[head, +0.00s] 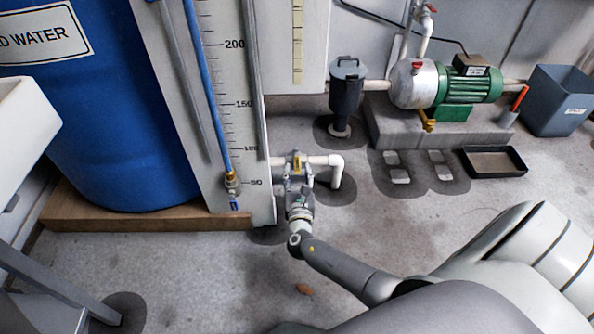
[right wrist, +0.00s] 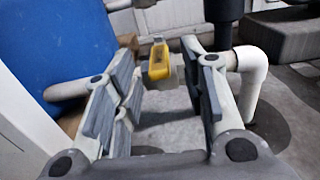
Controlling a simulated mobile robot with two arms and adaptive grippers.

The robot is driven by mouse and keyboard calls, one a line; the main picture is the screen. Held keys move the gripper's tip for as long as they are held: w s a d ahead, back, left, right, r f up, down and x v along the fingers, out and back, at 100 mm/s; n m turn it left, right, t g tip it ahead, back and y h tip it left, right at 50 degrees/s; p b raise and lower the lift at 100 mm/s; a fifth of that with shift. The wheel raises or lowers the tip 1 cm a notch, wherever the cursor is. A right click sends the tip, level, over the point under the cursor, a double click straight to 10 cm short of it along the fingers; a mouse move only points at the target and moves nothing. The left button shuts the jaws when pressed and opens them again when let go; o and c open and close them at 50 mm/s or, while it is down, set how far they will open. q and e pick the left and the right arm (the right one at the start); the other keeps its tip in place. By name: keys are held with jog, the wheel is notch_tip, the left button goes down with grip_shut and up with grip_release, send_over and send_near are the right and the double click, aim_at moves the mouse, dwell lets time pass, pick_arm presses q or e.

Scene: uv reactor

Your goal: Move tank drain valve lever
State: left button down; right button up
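The drain valve lever (head: 297,163) is a small yellow handle on the white pipe at the foot of the tank's gauge board. In the right wrist view the yellow lever (right wrist: 159,62) stands between the tips of my right gripper, with gaps on both sides. My right gripper (head: 298,181) is open, its fingers spread and reaching toward the valve from the front. The white pipe elbow (right wrist: 252,68) turns down just right of the right finger. The blue tank (head: 120,110) stands at the left. My left gripper is not in view.
A green pump (head: 468,86) sits on a concrete block at the back right, beside a dark canister (head: 346,92). A black tray (head: 494,161) and a grey bin (head: 560,100) are farther right. A blue hose (head: 207,90) hangs along the board. The front floor is mostly clear.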

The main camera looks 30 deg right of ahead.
aim_at(297, 165)
jog(key=shift+b+x, duration=0.45)
jog(key=shift+x, duration=1.25)
grip_shut()
